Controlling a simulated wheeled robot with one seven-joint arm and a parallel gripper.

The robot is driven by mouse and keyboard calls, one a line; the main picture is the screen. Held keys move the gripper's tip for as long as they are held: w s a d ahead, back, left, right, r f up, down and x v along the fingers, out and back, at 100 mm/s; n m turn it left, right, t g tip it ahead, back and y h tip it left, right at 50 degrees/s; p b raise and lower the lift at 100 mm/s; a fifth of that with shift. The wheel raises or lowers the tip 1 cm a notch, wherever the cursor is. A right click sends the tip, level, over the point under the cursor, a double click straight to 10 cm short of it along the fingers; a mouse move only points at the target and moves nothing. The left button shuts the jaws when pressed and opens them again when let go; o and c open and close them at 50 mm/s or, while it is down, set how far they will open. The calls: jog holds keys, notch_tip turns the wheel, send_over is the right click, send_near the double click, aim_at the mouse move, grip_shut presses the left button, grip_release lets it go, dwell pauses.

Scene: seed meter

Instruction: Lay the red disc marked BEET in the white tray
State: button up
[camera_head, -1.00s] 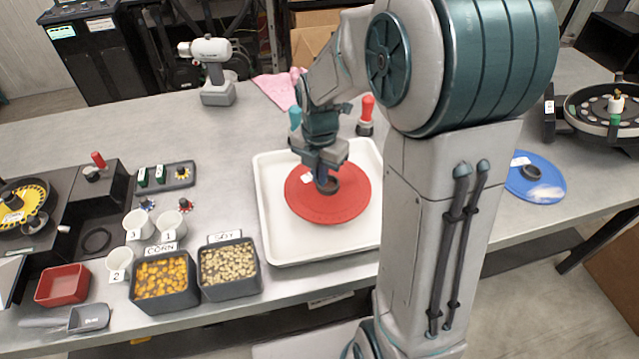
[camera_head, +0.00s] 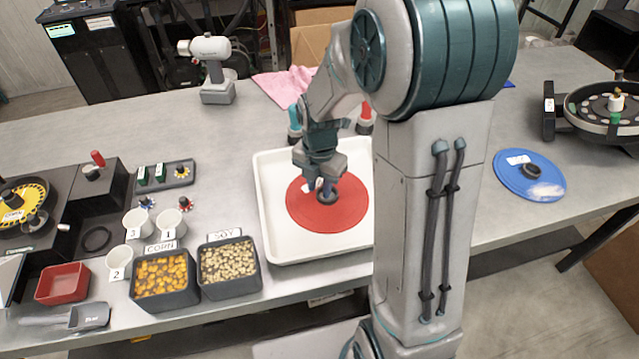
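The red disc (camera_head: 345,212) lies flat over the middle of the white tray (camera_head: 266,215), inside its rim. It looks to be on or just above the tray floor; I cannot tell if it touches. A dark round hub (camera_head: 328,198) stands at its middle. My gripper (camera_head: 322,190) points down at the hub, and its fingers look shut on it, though the fingertips are small and partly hidden. A small white label shows beside the fingers; its lettering is too small to read. My arm hides the tray's right side.
A blue disc (camera_head: 530,175) with a dark hub lies on the bench to the right. Bins of corn (camera_head: 165,280) and soy (camera_head: 229,262) stand left of the tray. Two upright handles, one teal (camera_head: 295,118) and one red (camera_head: 365,118), stand behind the tray.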

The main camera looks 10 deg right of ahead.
aim_at(319, 190)
notch_tip(319, 190, up, 12)
jog(key=s+m+t, duration=0.1)
jog(key=s+m, duration=0.7)
jog(key=m, duration=0.5)
jog(key=s+d+r+m+t, duration=0.1)
jog(key=s+m+t, duration=0.1)
jog(key=s+m, duration=0.6)
jog(key=shift+d+m, duration=0.25)
jog(key=shift+m, duration=2.65)
jog(key=shift+r, duration=0.1)
